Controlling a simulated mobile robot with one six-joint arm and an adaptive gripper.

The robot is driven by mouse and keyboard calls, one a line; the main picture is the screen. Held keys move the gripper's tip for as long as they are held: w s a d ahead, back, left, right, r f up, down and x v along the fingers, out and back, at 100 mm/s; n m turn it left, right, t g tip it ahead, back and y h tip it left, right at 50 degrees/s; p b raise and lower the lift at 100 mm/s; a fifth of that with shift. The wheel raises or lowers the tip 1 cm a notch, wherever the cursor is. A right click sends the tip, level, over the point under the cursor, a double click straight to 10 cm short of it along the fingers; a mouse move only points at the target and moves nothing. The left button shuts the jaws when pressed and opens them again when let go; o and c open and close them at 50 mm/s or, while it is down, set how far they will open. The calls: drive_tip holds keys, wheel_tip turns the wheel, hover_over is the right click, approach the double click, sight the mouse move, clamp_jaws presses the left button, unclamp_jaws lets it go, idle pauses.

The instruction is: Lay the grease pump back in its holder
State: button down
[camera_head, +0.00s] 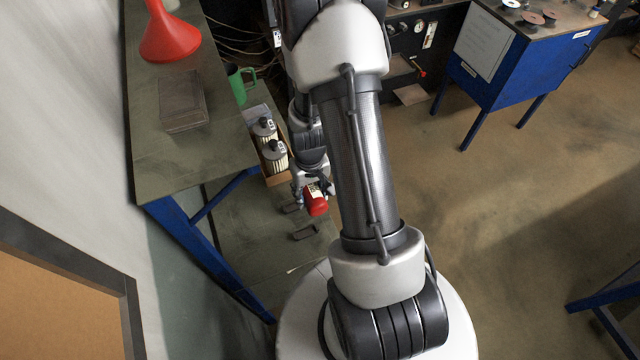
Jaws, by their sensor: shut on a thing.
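My gripper (299,189) is low, beside the left bench, and is shut on the grease pump, a red object (316,203). The red end of the pump points toward the bottom of the picture; its other end is hidden by the gripper and arm. Two small dark blocks lie on the low greenish surface below, one nearer (304,233) and one partly hidden by the gripper (291,208). They look like the holder. The pump is above and to the right of them, apart from the nearer block as far as I can see.
A cardboard box with bottles (274,157) stands just behind the gripper, with a green mug (240,84) beyond. The left bench (155,170) carries a red funnel (170,35) and a dark flat case (182,102). A blue cabinet (535,60) stands far right; open floor lies between.

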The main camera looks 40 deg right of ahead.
drive_tip(key=a+f+b, duration=0.1)
drive_tip(key=f+b, duration=0.1)
drive_tip(key=a+f+b, duration=0.1)
drive_tip(key=f, duration=0.2)
drive_tip(key=w+a+f+b, duration=0.1)
drive_tip(key=f+b, duration=0.1)
drive_tip(key=f, duration=0.1)
drive_tip(key=shift+a+f+b, duration=0.1)
drive_tip(key=shift+a+b, duration=0.2)
drive_tip(key=shift+b, duration=0.05)
drive_tip(key=shift+f+b, duration=0.6)
drive_tip(key=shift+f, duration=0.15)
drive_tip(key=shift+f+b, duration=0.5)
drive_tip(key=shift+f, duration=0.1)
drive_tip(key=c, duration=0.7)
unclamp_jaws()
drive_tip(key=shift+c, duration=0.2)
drive_tip(key=shift+r, duration=0.1)
wheel_tip(320, 180, up, 12)
